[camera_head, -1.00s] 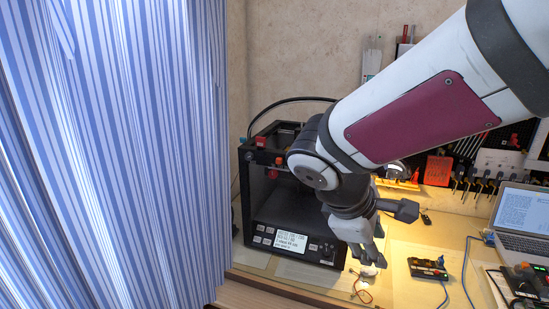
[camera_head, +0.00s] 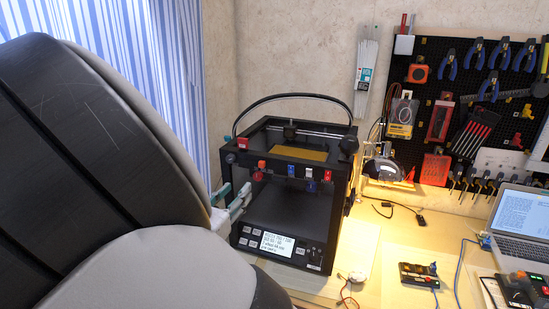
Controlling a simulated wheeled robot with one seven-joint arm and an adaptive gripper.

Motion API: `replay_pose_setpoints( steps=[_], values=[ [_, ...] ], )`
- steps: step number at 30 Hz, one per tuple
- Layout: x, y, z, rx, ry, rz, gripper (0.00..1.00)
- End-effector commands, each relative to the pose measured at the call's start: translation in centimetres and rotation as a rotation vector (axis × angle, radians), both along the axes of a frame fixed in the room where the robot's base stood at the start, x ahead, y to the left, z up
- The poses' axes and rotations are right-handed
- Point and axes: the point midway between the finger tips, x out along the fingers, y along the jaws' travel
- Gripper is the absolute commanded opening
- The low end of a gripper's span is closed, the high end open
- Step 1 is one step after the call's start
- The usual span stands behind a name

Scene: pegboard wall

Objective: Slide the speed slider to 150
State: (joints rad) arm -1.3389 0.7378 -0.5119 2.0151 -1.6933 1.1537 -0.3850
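A black box-shaped 3D printer (camera_head: 290,205) stands on the bench. Its lower front panel has a small lit screen (camera_head: 278,243) with text too small to read surely, and buttons on both sides. Small coloured parts, red, blue and white, sit along its upper front bar (camera_head: 292,170). I cannot tell which part is the speed slider, nor read its setting. My gripper (camera_head: 236,195) is at the printer's left front edge, level with the middle of its open front. My arm hides part of it, so its opening and any contact are unclear.
My large arm link covers the left of the view. A striped curtain hangs behind it. Right of the printer are a small round white part (camera_head: 357,277) with wires, a switch box (camera_head: 420,275), a laptop (camera_head: 522,228) and a pegboard (camera_head: 470,95) of tools.

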Motion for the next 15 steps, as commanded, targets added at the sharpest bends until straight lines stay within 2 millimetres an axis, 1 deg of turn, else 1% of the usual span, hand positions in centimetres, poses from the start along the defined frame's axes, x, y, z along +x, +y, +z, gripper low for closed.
replay_pose_setpoints(
  steps=[5,15],
  values=[
    [2.1,-1.0,0.0,0.001,-0.001,-0.006,0.35],
    [8.3,-3.3,0.0,0.001,0.000,-0.008,0.35]
  ],
)
